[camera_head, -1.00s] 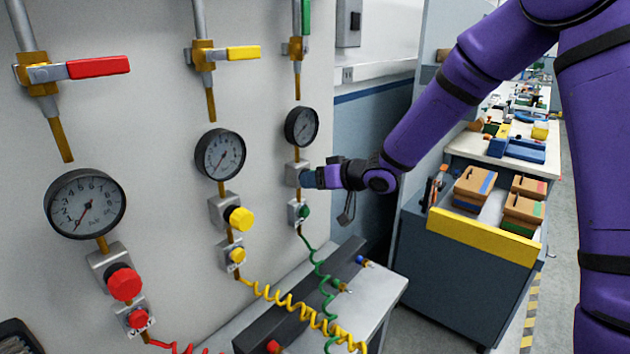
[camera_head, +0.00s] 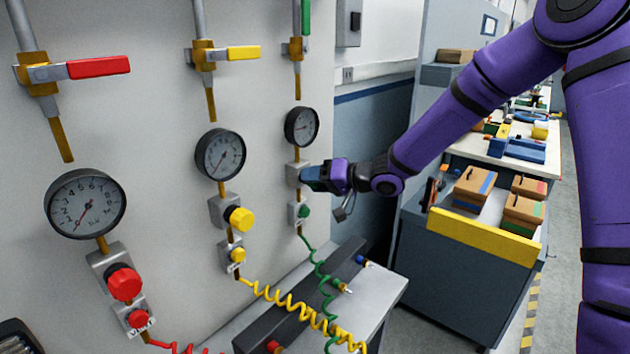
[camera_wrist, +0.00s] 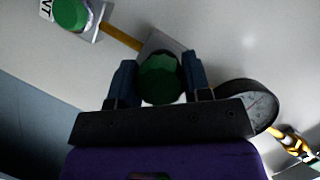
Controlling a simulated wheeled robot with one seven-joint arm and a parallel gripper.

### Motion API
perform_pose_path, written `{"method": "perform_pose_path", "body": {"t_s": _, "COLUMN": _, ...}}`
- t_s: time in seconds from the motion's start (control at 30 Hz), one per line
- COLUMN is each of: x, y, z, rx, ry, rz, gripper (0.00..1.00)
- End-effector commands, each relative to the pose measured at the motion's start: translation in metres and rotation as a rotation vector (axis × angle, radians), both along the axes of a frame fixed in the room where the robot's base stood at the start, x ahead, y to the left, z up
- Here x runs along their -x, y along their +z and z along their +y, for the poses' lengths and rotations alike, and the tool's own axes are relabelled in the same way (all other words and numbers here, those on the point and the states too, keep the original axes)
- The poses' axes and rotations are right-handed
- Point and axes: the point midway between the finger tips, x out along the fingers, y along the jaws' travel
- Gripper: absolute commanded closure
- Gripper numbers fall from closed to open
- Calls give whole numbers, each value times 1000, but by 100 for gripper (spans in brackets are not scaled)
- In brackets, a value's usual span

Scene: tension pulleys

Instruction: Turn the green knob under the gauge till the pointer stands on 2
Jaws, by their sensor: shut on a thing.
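The green knob (camera_wrist: 160,78) sits between the two fingers of my gripper (camera_wrist: 160,80) in the wrist view, on a grey block on the wall panel. The fingers are shut on its sides. In the head view my gripper (camera_head: 309,175) covers the knob. The gauge (camera_head: 301,126) is right above it, with a black rim and a pale dial. Its pointer seems to lie toward the left of the dial, but the numbers are too small to read. The gauge also shows edge-tilted in the wrist view (camera_wrist: 249,105), its dial partly visible.
A smaller green knob (camera_head: 304,211) sits below on the same line, with a coiled green hose. Yellow (camera_head: 241,219) and red (camera_head: 124,283) knobs with their gauges are to the left. A cart (camera_head: 470,270) with boxes stands at right.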

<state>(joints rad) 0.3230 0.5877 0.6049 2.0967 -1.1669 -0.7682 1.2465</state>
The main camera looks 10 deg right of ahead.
Motion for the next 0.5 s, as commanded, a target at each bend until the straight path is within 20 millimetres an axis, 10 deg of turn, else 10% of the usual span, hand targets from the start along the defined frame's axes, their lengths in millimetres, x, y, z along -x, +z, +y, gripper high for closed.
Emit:
{"method": "perform_pose_path", "body": {"t_s": 0.3, "x": 0, "y": -1, "z": -1, "rx": 0, "ry": -1, "rz": 2, "gripper": 79}}
{"method": "perform_pose_path", "body": {"t_s": 0.33, "x": 0, "y": -1, "z": -1, "rx": 0, "ry": -1, "rz": 2, "gripper": 53}}
{"method": "perform_pose_path", "body": {"t_s": 0.5, "x": 0, "y": 0, "z": -1, "rx": 0, "ry": -1, "rz": 1, "gripper": 30}}
